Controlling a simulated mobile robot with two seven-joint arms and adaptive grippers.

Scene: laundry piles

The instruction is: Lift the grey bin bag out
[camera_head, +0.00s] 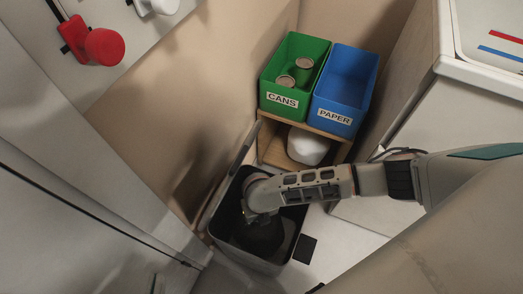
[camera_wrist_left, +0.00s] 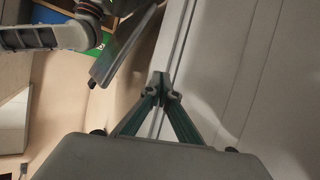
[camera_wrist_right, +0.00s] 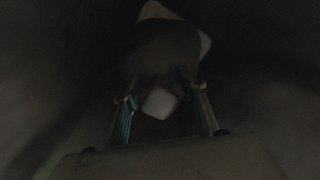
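The dark grey bin (camera_head: 272,266) stands on the floor with its lid (camera_head: 228,180) tipped up against the wall side. Dark grey material, seemingly the bin bag (camera_head: 262,236), shows inside; its outline is unclear in the shadow. My right arm reaches down into the bin, and its gripper is hidden there in the head view. In the dark right wrist view my right gripper (camera_wrist_right: 163,98) has its fingers apart, with a small pale thing (camera_wrist_right: 160,103) between or beyond them; contact cannot be told. My left gripper (camera_wrist_left: 160,85) has its fingertips together and empty, apart from the bin.
A green CANS box (camera_head: 273,103) with cans and a blue PAPER box (camera_head: 337,118) stand on a wooden shelf (camera_head: 272,150) behind the bin. A white object (camera_head: 308,146) sits beneath. White cabinets flank both sides.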

